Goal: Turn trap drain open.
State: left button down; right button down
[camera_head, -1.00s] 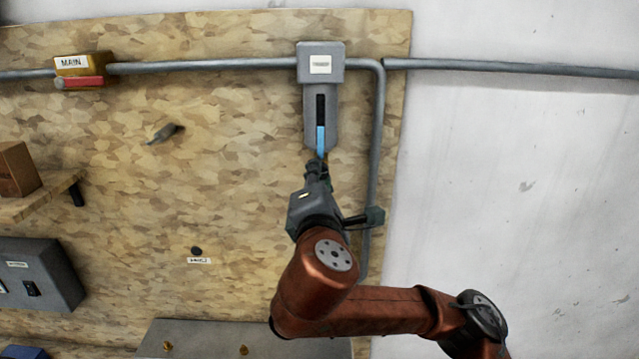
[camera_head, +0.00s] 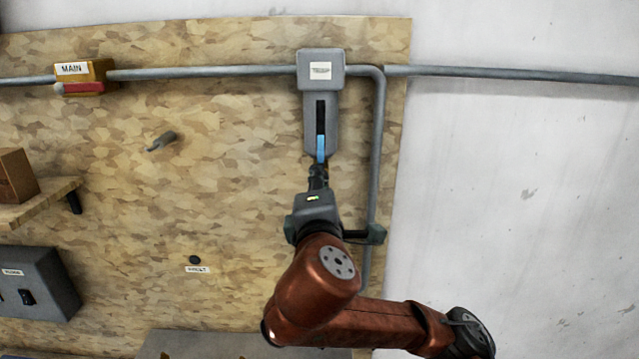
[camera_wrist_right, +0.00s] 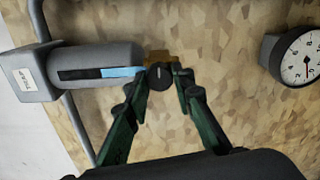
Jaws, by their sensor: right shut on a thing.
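The trap is a grey housing (camera_head: 320,113) on the wall pipe, with a pale label and a dark slot showing blue in its lower part. In the right wrist view the trap (camera_wrist_right: 95,58) lies sideways, with a brass fitting (camera_wrist_right: 157,56) and a round dark drain knob (camera_wrist_right: 160,77) at its end. My right gripper (camera_head: 318,172) is just below the trap. In the right wrist view its fingers (camera_wrist_right: 163,74) are shut on the drain knob, one at each side. In the head view the gripper hides the knob. My left gripper is not in view.
A grey pipe (camera_head: 376,140) runs down right of the trap. A yellow MAIN valve (camera_head: 85,75) with a red handle, a peg (camera_head: 162,141), a shelf (camera_head: 40,203) and a switch box (camera_head: 38,283) are to the left. A round gauge (camera_wrist_right: 298,57) shows in the right wrist view.

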jog(key=c, duration=1.7)
grip_release()
jog(key=shift+o, duration=0.2)
jog(key=shift+s, duration=0.1)
jog(key=s, duration=0.7)
jog(key=shift+s, duration=0.15)
